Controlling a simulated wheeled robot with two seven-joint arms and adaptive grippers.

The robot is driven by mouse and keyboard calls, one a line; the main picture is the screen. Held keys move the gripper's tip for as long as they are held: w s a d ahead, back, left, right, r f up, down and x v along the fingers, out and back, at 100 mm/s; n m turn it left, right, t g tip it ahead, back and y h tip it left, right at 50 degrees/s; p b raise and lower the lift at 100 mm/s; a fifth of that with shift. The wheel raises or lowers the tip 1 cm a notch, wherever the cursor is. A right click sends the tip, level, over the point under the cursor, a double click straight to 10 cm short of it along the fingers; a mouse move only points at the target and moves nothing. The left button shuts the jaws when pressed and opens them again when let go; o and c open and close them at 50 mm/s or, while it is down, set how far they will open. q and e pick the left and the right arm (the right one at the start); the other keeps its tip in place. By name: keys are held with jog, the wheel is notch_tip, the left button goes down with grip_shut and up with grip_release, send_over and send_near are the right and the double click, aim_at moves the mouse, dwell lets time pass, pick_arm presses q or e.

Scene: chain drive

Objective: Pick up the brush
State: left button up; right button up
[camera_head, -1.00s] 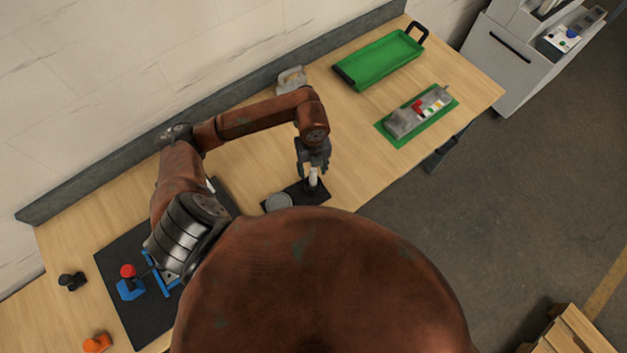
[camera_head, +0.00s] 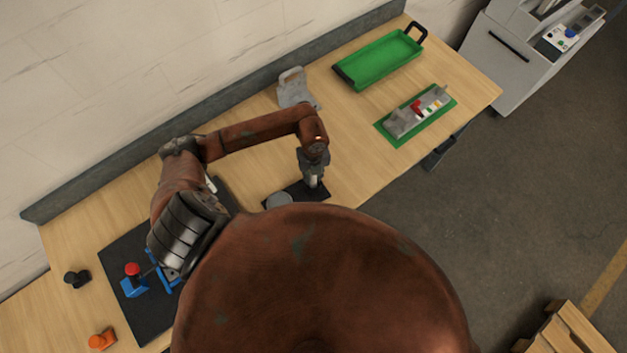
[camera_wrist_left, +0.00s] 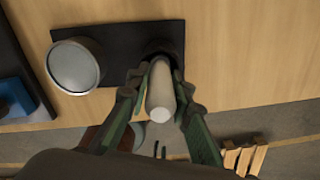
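The brush (camera_head: 313,182) stands upright, its pale handle rising from a black base plate (camera_head: 322,190). In the left wrist view the handle (camera_wrist_left: 160,92) points up toward the camera. My left gripper (camera_wrist_left: 161,97) is open, with one finger on each side of the handle and narrow gaps showing beside it. In the head view my left gripper (camera_head: 313,176) is low over the brush and partly covers it. The brush's lower end is hidden. My right gripper is not in view.
A round grey tin (camera_wrist_left: 75,66) stands beside the brush on the same plate. A green tray (camera_head: 380,60), a green-based fixture (camera_head: 395,138) and a grey metal part (camera_head: 296,90) lie farther back. A black mat (camera_head: 118,257) with blue parts is at left.

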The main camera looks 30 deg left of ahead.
pick_arm(q)
grip_shut()
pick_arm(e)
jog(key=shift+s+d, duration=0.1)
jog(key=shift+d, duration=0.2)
pick_arm(q)
jog(key=shift+r, duration=0.1)
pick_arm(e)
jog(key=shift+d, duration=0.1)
pick_arm(q)
notch_tip(320, 180, up, 9)
jog(key=shift+b, duration=1.15)
jog(key=shift+r, duration=0.45)
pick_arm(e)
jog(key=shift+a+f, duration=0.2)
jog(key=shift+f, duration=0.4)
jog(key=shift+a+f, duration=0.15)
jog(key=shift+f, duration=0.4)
